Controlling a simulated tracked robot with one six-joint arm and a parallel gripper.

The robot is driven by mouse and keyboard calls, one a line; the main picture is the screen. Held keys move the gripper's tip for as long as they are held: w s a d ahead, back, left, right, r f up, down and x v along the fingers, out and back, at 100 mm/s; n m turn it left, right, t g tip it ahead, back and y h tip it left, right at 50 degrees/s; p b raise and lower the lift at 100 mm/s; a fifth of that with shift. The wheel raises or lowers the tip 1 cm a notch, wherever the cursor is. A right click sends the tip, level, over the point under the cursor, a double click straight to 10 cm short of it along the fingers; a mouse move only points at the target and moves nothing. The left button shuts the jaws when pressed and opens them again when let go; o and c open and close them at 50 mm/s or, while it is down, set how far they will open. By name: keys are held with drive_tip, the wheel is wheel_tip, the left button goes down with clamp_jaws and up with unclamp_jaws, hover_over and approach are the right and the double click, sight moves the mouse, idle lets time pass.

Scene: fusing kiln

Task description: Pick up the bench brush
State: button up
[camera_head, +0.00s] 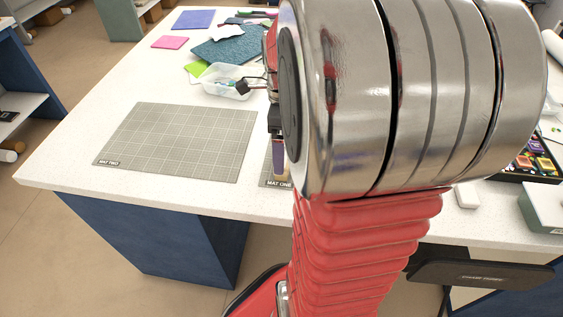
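A narrow purple item with a tan end (278,158) shows at the edge of the mat labelled MAT ONE, just left of my arm. It may be the bench brush, but too little of it shows to be sure. My large silver and red arm covers the middle of the view and hides most of that mat. Dark, thin parts that look like the end of my gripper (257,85) show left of the arm, above or beside the clear tub. I cannot tell whether it is open or shut, or whether it holds anything.
A grey gridded mat labelled MAT TWO (182,140) lies bare on the white bench (75,155). A clear tub (222,83), a teal sheet (226,51), and pink (170,42) and blue (194,19) sheets lie behind. A tray of coloured pieces (535,160) is at right.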

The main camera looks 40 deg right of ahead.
drive_tip(key=shift+s+f, duration=0.1)
drive_tip(key=shift+f, duration=2.5)
drive_tip(key=shift+c, duration=0.6)
drive_tip(key=c, duration=1)
